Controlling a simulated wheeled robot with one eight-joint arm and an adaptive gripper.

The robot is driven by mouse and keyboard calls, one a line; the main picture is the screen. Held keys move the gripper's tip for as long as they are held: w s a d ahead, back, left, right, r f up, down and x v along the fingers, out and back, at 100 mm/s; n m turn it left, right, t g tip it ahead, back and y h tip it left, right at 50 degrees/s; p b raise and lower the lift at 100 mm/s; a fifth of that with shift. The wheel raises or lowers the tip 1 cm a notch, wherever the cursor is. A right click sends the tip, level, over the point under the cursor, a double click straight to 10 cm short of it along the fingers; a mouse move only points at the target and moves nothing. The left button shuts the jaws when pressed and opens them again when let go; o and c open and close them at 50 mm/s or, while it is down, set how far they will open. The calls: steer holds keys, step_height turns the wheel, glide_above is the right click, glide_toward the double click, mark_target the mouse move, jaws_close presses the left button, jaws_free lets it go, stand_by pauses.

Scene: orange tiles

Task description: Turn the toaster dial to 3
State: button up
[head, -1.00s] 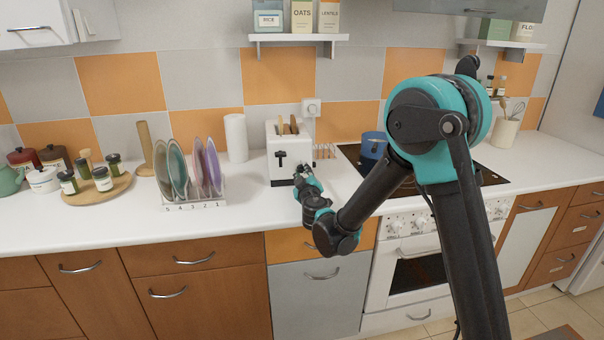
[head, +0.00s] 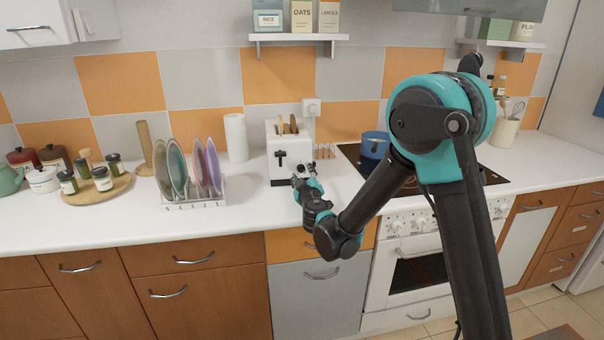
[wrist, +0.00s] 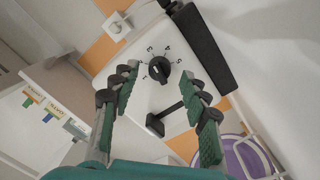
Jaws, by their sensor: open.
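The white toaster (head: 283,157) stands upright on the counter with toast slices (head: 288,125) in its top. Its black dial (wrist: 158,69) shows in the wrist view, ringed by printed numbers. A pale mark is on the knob, but the number it points at is too small to tell. The black lever (wrist: 170,115) is beside the dial. My gripper (wrist: 160,92) is open, with one finger on each side of the dial in the picture and nothing between them. In the head view my gripper (head: 304,170) is at the toaster's front right and hides the dial.
A plate rack (head: 195,205) stands left of the toaster, with a paper roll (head: 236,138) behind. The stove with a blue pot (head: 375,146) is to the right. A wall socket (head: 311,107) is behind the toaster. The counter in front of the toaster is clear.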

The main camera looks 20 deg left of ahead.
steer(key=v, duration=1)
steer(key=shift+s+d, duration=0.2)
steer(key=shift+s, duration=0.1)
steer(key=shift+d, duration=0.1)
